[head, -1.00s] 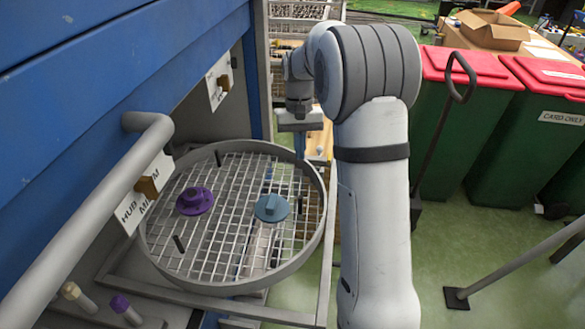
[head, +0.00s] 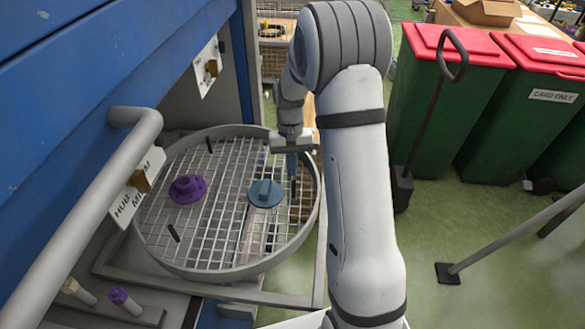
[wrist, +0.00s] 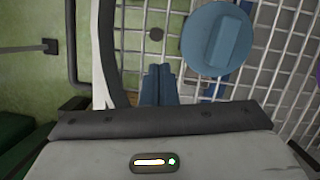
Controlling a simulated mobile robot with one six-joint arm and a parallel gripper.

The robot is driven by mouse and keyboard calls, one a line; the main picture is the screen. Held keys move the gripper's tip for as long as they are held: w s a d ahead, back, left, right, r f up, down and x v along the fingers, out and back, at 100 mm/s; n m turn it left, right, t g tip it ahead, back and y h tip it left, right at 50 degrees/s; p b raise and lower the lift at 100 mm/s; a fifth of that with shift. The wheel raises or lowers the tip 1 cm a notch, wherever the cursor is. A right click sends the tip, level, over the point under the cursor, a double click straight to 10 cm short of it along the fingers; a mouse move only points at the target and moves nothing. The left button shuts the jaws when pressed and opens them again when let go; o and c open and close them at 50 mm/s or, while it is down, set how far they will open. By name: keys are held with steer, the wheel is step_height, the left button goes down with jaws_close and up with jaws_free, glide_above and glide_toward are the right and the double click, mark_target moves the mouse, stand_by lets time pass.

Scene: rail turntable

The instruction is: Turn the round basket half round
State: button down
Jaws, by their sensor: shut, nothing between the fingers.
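The round basket (head: 215,272) has a grey rim and a wire mesh floor. A purple flanged hub (head: 187,189) sits on the left of the mesh and a blue round piece with a raised bar (head: 265,192) on the right. Dark upright pegs stand on the mesh, one at front left (head: 173,233) and one at the back (head: 209,145). My gripper (head: 292,172) is shut and empty, fingers pointing down at the basket's right side, inside the rim.
A grey rail (head: 85,215) runs along the blue machine (head: 60,95) at left. A square frame (head: 235,292) surrounds the basket's base. Green bins with red lids (head: 450,95) stand at right, beside open green floor (head: 420,215).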

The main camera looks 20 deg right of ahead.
steer(key=shift+s+a, duration=0.15)
steer(key=shift+s, duration=0.65)
